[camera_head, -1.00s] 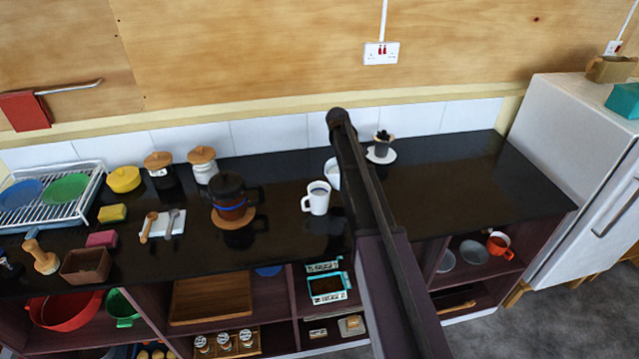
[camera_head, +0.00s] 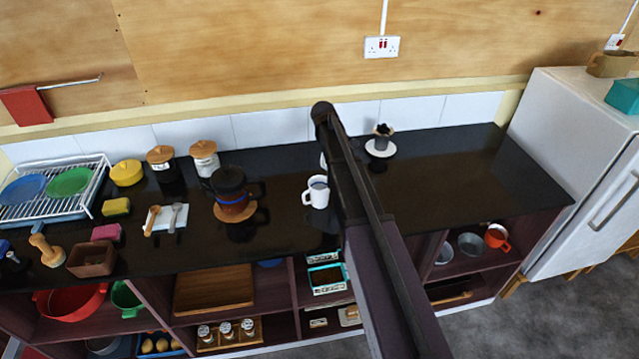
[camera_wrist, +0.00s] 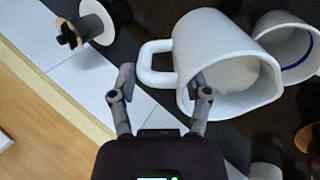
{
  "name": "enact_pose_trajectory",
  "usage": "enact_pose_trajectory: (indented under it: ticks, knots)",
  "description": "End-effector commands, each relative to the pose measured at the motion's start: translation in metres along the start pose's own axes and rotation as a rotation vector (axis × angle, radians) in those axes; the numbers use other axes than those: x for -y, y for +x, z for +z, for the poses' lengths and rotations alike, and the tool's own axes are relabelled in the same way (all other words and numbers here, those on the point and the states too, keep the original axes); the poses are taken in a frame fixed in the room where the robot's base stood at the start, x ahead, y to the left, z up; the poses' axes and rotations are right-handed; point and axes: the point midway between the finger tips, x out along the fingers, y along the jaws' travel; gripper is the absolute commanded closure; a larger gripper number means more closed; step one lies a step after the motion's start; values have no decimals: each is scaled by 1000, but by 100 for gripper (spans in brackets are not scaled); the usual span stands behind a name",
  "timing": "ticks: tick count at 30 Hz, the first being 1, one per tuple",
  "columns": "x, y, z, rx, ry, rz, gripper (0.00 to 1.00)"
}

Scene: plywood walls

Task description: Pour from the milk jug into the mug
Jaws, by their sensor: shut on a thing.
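The white mug (camera_head: 318,193) stands upright on the dark counter, its handle to the left. In the wrist view a white cup with a blue ring inside, seemingly this mug (camera_wrist: 290,48), is just right of the jug. The white milk jug (camera_wrist: 222,38) has pale milk inside and its mouth toward the wrist camera. My gripper (camera_wrist: 163,80) is shut on the jug's handle. In the head view my arm hides most of the jug (camera_head: 323,160), behind the mug. I cannot tell how far the jug is tilted or whether milk is flowing.
A dark coffee pot (camera_head: 231,187) stands on a round wooden mat left of the mug. Jars, dishes and a rack (camera_head: 88,193) crowd the left. The counter's right side (camera_head: 470,165) is clear.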

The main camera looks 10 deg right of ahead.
Motion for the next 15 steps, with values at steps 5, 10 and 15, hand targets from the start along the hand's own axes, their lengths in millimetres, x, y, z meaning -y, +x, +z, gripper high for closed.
enact_pose_trajectory:
  ticks: [5, 10, 15]
  knots:
    - [1, -2, 0, 1, 0, 12, 99]
    - [2, -3, 0, 3, 0, 22, 99]
    - [2, -5, 0, 3, 1, 32, 99]
